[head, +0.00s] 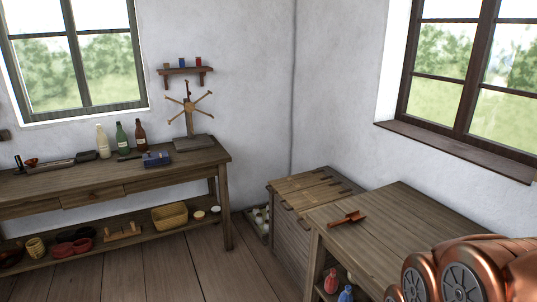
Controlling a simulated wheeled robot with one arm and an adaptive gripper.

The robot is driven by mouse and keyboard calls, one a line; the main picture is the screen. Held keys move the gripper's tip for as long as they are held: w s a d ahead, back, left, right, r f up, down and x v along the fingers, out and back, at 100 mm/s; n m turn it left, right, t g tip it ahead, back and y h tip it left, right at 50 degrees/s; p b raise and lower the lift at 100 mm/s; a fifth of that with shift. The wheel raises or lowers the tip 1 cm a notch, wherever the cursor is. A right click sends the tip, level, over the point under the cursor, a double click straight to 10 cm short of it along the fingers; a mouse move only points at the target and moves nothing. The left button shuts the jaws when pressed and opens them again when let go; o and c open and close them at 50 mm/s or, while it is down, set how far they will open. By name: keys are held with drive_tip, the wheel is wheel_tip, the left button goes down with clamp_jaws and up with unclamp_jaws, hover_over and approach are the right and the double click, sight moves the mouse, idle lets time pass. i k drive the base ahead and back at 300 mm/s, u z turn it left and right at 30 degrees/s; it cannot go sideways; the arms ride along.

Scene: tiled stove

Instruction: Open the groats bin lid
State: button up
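A wooden bin chest (283,217) stands in the corner, behind the near table. Its top looks divided into lids (313,188), which lie flat and look shut. Dark fittings show along their right edge, and small handle-like pieces at the left edge. I cannot tell which lid belongs to the groats; no label is readable. The near table hides the chest's lower right part. My copper-coloured arm parts fill the bottom right corner, over the near table. My gripper is not in view.
A near table (385,228) with a reddish-brown scoop (347,218) stands right in front of the chest. A long workbench (110,178) with bottles runs along the left wall. Bare floor (190,265) lies between them.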

sight(304, 199)
drive_tip(key=u, duration=0.55)
drive_tip(key=i, duration=1.75)
drive_tip(key=u, duration=0.8)
drive_tip(key=i, duration=0.4)
drive_tip(key=u, duration=0.05)
